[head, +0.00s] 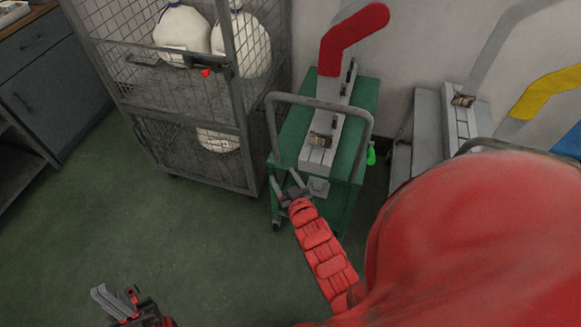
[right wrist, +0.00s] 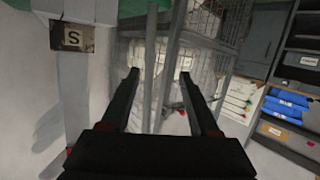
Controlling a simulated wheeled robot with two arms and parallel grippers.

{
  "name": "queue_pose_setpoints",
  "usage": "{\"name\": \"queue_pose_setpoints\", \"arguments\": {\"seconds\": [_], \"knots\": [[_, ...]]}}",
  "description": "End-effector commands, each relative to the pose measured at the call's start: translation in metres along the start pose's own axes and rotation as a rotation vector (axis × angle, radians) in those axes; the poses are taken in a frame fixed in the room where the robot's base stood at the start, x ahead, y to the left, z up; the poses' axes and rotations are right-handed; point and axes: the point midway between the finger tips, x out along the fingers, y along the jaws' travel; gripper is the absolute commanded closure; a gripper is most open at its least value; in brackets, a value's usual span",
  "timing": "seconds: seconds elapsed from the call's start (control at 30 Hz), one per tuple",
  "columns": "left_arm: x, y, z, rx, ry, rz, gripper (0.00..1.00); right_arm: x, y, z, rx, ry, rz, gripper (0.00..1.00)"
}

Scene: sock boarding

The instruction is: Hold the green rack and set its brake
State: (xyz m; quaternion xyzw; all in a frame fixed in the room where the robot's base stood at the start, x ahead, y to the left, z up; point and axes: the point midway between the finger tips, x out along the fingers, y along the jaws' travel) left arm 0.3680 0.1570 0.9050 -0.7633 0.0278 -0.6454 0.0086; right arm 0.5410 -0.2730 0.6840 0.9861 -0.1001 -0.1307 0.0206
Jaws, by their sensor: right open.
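The green rack (head: 294,132) stands right of the wire cage, with a grey tubular handle (head: 318,103) at its near end. On it sit a grey board base and a red foot-shaped board (head: 346,40). A caster (head: 277,226) shows at its lower left corner; I cannot make out a brake. My right gripper (head: 286,181) is open at the near left side of the rack, below the handle. In the right wrist view, upright grey bars show between and beyond its fingers (right wrist: 159,75); contact is unclear. My left gripper (head: 108,300) is low at the left, away from the rack.
A wire cage trolley (head: 190,158) with white bags (head: 183,35) stands close to the rack's left. Grey drawers (head: 45,75) are at the far left. More stands with a yellow board (head: 548,92) are at right.

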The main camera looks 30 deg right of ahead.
Motion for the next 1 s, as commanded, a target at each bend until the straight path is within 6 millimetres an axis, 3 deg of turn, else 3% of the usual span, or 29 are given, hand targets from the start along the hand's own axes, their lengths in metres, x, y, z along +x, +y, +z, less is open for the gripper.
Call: {"name": "queue_pose_setpoints", "arguments": {"seconds": [0.03, 0.13, 0.33, 1.0], "knots": [[-0.005, 0.000, 0.001, 0.000, 0.000, 0.000, 1.00, -0.001, 0.005, 0.014, 0.002, -0.047, 0.016, 0.38], [-0.007, 0.000, 0.001, 0.000, 0.000, 0.000, 1.00, -0.003, 0.011, 0.030, 0.005, -0.118, 0.037, 0.38], [-0.006, 0.000, 0.001, 0.000, 0.000, 0.000, 1.00, 0.011, 0.015, 0.036, 0.005, -0.142, 0.045, 0.38], [-0.004, 0.000, 0.001, 0.000, 0.000, 0.000, 1.00, 0.135, 0.019, 0.053, 0.005, -0.140, 0.043, 0.38]]}}
